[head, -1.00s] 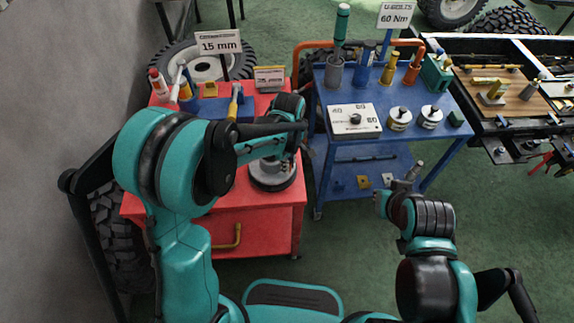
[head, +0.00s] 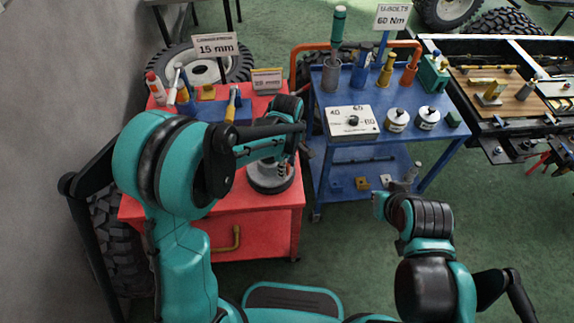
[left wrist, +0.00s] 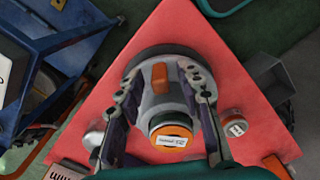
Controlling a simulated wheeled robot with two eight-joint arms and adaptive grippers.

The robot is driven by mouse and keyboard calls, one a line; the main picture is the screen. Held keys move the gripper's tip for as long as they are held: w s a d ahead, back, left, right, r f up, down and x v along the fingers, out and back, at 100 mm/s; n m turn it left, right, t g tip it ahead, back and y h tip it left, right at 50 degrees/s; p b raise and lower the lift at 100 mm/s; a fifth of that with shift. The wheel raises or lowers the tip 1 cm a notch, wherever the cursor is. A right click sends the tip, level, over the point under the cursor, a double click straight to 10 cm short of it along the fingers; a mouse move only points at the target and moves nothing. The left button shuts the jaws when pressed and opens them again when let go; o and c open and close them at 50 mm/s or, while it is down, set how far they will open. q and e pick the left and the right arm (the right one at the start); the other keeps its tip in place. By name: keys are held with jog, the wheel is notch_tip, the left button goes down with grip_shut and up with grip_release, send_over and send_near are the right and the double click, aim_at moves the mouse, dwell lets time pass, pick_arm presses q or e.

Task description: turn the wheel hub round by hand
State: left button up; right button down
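The wheel hub (head: 270,184) is a grey round piece with a dark wide base on the red cart's top, partly covered by my left arm. In the left wrist view the hub (left wrist: 150,106) shows an orange block on its side and an orange-rimmed cap with a white label. My left gripper (left wrist: 161,72) comes from above with its fingers spread on both sides of the hub; whether they touch it is unclear. It also shows in the head view (head: 283,168). My right gripper (head: 397,188) is raised in front of the blue cart, with nothing visible in it; its fingers are hard to make out.
A chassis frame (head: 500,130) stands at right. Green floor is free between.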

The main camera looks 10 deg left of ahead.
pick_arm(q)
notch_tip(320, 180, up, 12)
dwell(0.6)
dwell(0.4)
